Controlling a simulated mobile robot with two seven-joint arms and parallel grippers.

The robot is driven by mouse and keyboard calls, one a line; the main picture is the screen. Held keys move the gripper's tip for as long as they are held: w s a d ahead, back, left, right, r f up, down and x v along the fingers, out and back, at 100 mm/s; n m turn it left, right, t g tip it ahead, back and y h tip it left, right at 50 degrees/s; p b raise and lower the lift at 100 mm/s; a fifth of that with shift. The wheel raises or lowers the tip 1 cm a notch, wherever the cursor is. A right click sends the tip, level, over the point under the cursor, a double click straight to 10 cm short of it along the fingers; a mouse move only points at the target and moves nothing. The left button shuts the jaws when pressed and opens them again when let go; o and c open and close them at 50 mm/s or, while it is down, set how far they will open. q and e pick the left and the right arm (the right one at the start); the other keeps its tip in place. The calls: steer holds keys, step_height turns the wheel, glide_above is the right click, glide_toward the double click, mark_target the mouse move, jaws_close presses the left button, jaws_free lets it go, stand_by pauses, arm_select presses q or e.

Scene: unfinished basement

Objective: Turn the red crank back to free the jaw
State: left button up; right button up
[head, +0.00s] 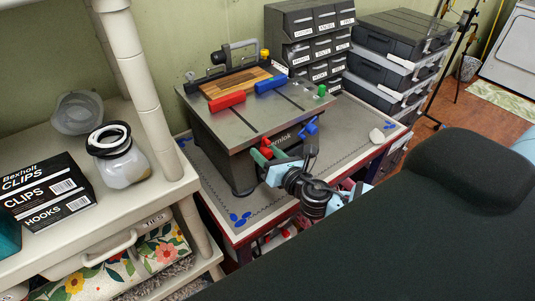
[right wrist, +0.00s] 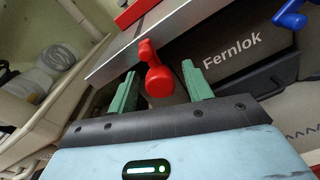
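The red crank (right wrist: 158,78) sticks out from the front edge of a grey-topped bench machine marked Fernlok; it also shows in the head view (head: 266,148). My right gripper (right wrist: 162,85) is open, with one green finger on each side of the crank's knob and gaps on both sides. In the head view my right gripper (head: 261,164) is at the machine's front, partly hiding the crank. On the metal top (head: 262,114) a red jaw block (head: 227,102) and a blue block (head: 270,84) sit against a striped wooden board (head: 236,86). My left gripper is out of view.
A blue crank (head: 308,127) sits right of the red one. The machine stands on a grey mat (head: 222,186) with blue pieces (head: 239,218). Drawers (head: 312,40) and stacked cases (head: 400,50) stand behind; a shelf with a jar (head: 122,160) and boxes is at left.

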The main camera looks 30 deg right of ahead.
steer(key=shift+s+f, duration=0.1)
steer(key=shift+s, duration=0.45)
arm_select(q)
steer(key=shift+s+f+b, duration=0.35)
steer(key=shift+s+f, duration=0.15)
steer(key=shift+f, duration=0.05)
arm_select(e)
steer(key=s, duration=0.6)
steer(key=shift+s+d+r, duration=0.2)
steer(key=shift+s+r, duration=0.15)
